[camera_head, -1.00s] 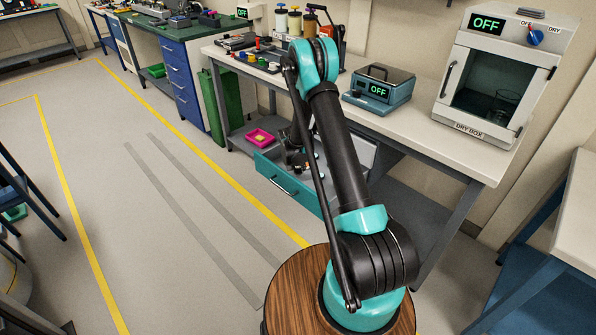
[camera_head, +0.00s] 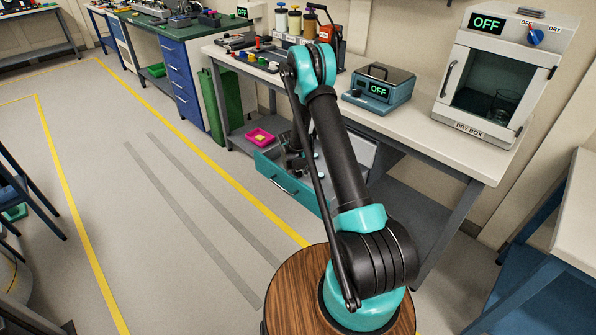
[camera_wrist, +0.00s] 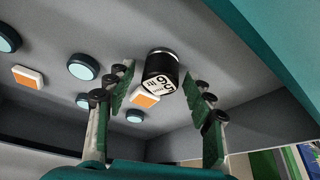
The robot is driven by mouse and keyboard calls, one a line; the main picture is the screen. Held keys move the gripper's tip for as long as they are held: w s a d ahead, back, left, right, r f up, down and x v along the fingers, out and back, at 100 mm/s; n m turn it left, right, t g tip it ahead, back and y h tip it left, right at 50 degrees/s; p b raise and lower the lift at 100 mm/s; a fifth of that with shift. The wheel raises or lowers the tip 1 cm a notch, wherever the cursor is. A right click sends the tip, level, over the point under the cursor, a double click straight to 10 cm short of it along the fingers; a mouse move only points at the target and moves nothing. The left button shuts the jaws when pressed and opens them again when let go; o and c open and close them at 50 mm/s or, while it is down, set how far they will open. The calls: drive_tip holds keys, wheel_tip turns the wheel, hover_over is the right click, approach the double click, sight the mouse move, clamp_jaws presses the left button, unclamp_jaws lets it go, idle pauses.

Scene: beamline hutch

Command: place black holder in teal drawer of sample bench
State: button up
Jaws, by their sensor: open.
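The teal drawer (camera_head: 285,187) of the sample bench (camera_head: 425,118) is pulled open in the head view. The wrist view shows its grey floor (camera_wrist: 60,22) from close up. The black holder (camera_wrist: 161,69), a small dark cylinder with a white marked label, is inside the drawer between the fingers of my gripper (camera_wrist: 158,98). The fingers are open, one on each side, with gaps to the holder. In the head view my arm hides most of the drawer's inside, and I cannot make out the holder there.
Other pieces lie in the drawer, among them a teal disc (camera_wrist: 83,66) and an orange-and-white square (camera_wrist: 28,77). A pink tray (camera_head: 260,137) sits behind the drawer. A teal device (camera_head: 379,90) and a dry box (camera_head: 505,75) stand on the bench.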

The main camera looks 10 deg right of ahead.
drive_tip(key=v, duration=1.2)
drive_tip(key=s+d+r+n+y, duration=0.1)
drive_tip(key=s+d+r+n, duration=0.25)
drive_tip(key=s+r, duration=1.15)
drive_tip(key=s+d+n+y, duration=0.1)
drive_tip(key=s+d+n, duration=0.1)
drive_tip(key=s, duration=2.1)
drive_tip(key=shift+d+r+n, duration=0.2)
drive_tip(key=shift+r+n, duration=0.15)
drive_tip(key=shift+r, duration=0.05)
drive_tip(key=shift+c, duration=0.2)
